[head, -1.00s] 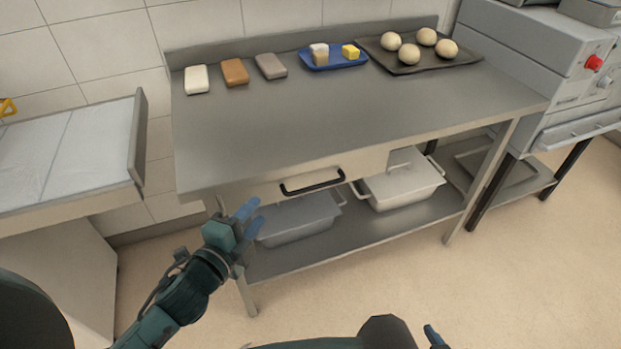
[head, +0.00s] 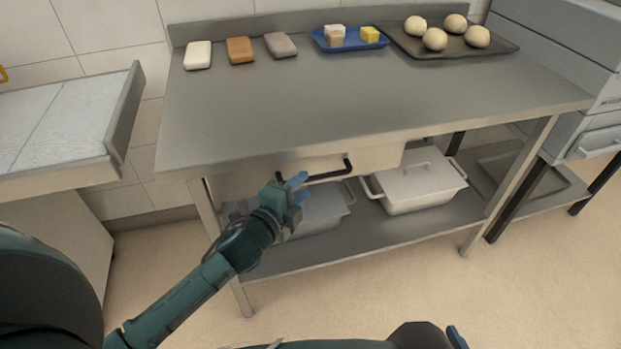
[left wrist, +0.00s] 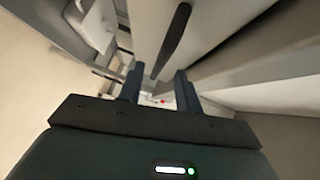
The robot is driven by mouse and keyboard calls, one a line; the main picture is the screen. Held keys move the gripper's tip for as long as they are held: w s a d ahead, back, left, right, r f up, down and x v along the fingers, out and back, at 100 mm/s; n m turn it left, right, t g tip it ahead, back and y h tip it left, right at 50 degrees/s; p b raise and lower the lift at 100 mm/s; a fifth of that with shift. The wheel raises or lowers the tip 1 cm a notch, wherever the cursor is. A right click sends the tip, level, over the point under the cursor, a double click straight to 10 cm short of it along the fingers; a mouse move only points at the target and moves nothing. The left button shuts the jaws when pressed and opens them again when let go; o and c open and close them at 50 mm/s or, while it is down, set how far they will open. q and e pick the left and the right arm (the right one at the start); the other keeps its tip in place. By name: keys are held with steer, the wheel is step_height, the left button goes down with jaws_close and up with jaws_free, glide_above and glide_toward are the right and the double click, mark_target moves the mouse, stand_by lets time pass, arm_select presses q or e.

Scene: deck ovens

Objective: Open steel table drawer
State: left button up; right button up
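The steel table (head: 300,118) has a shut-looking drawer (head: 375,160) under its top, with a black bar handle (head: 335,173). The handle also shows in the left wrist view (left wrist: 174,42), ahead of the fingers. My left gripper (head: 298,188) is in front of the drawer by the left end of the handle and partly covers that end. In the left wrist view the two fingers of my left gripper (left wrist: 160,85) are apart, with nothing between them. I cannot tell whether they touch the handle. Of my right gripper, only a blue tip (head: 456,337) shows at the bottom edge.
Lidded steel pans (head: 420,186) stand on the lower shelf (head: 375,236). Soap-like blocks (head: 240,50), a blue tray (head: 322,45) and a dark tray of dough balls (head: 490,50) are at the table's back. An oven (head: 570,50) stands right; another worktop (head: 60,125) is left.

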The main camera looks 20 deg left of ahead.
mark_target(308, 181)
arm_select(q)
steer(key=x, duration=0.4)
steer(key=shift+w, duration=0.4)
jaws_close()
